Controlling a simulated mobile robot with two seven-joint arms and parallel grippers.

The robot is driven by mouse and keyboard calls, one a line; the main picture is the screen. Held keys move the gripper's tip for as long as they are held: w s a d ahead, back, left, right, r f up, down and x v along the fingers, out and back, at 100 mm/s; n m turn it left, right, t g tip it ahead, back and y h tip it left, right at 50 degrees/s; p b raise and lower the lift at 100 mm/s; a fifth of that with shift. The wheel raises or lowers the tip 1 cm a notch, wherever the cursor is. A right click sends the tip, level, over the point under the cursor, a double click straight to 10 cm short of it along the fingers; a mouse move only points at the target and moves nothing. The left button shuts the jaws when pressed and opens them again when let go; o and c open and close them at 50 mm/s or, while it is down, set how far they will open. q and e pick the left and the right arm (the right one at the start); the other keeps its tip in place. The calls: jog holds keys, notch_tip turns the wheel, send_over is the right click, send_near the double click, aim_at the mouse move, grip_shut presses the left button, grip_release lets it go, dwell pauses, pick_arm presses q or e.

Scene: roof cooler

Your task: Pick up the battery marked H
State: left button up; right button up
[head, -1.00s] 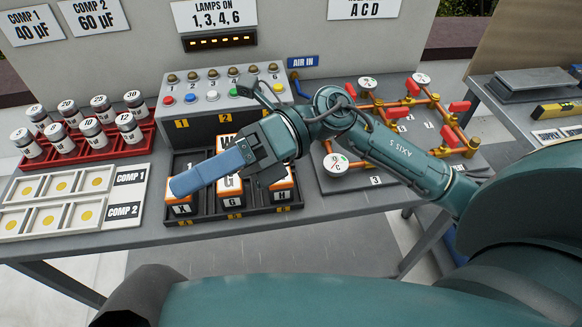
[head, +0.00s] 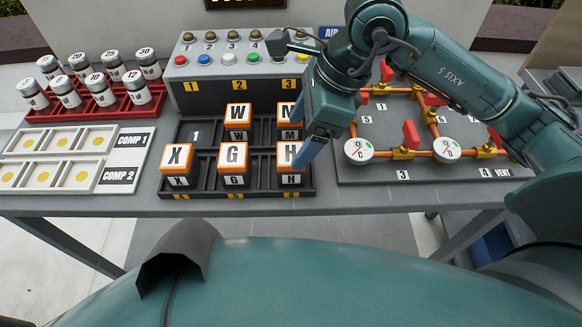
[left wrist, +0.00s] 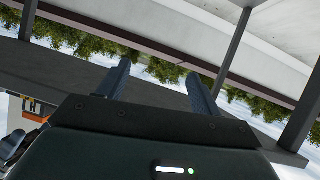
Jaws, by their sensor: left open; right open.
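The battery marked H (head: 287,177) is a white block with orange edges and black trim. It stands in the front right slot of the black battery tray (head: 208,182). Batteries X (head: 176,168), G (head: 233,168), W (head: 238,117) and M (head: 286,128) stand in the same tray. My right gripper (head: 308,152) is over the right side of the H battery and partly covers it and M. Its fingers point down toward H; I cannot tell whether they touch it. My left gripper (left wrist: 160,85) shows only in the left wrist view, fingers apart and empty.
Valves and copper pipes on a grey board (head: 385,180) are right of the tray. A red rack (head: 140,113) of labelled cylinders and white trays (head: 125,150) are at left. A button panel (head: 220,95) stands behind the batteries. Slot 1 (head: 195,133) is empty.

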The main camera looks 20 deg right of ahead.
aim_at(292, 153)
jog(key=shift+s+b+x, duration=0.15)
jog(key=shift+b+x, duration=0.35)
jog(key=shift+x, duration=0.85)
jog(key=shift+s+b+x, duration=0.15)
jog(key=shift+b+x, duration=0.35)
jog(key=shift+x, duration=0.9)
jog(key=shift+d, duration=0.1)
jog(key=shift+s, duration=0.1)
jog(key=shift+c, duration=0.2)
jog(key=c, duration=1.2)
jog(key=shift+c, duration=0.2)
